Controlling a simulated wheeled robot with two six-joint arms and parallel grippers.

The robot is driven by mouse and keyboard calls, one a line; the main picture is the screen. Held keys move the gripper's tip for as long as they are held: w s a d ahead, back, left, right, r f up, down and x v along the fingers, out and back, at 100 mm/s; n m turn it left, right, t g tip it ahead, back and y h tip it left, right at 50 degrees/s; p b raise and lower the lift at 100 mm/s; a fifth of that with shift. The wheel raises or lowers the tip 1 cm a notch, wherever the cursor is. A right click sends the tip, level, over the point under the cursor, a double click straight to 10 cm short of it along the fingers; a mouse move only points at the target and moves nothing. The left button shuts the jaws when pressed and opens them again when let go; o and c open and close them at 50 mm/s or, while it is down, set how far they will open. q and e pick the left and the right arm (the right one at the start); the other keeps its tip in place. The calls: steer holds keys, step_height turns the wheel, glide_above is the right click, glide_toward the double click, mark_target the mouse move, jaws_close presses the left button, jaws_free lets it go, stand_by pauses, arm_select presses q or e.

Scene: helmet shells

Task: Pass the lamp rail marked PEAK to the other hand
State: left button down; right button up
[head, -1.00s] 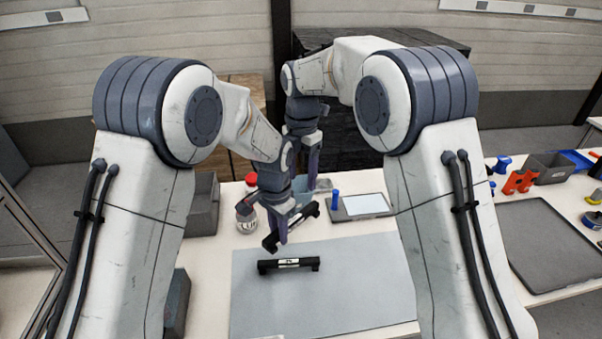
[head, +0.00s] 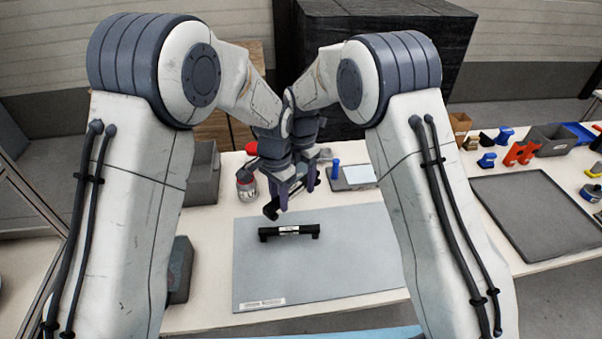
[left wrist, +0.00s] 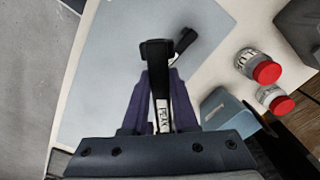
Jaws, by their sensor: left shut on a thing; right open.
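My left gripper (head: 284,196) is shut on a black lamp rail (head: 271,211), held tilted above the mat. In the left wrist view the rail's white label (left wrist: 163,116) reads PEAK between the fingers of my left gripper (left wrist: 162,85). My right gripper (head: 312,178) is open, just behind and right of the left one, close to the held rail's far end. The overlap hides whether it touches the rail. A second black rail (head: 289,232) with a white label too small to read lies on the grey-blue mat (head: 330,275).
A jar (head: 246,186) and a dark grey bin (head: 203,175) stand left of the grippers. A tray with a blue item (head: 336,169) lies behind right. A large dark tray (head: 535,212) is at right. The mat's front is clear.

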steer(key=shift+c, duration=0.3)
jaws_close()
arm_select(q)
steer(key=c, duration=0.6)
jaws_free()
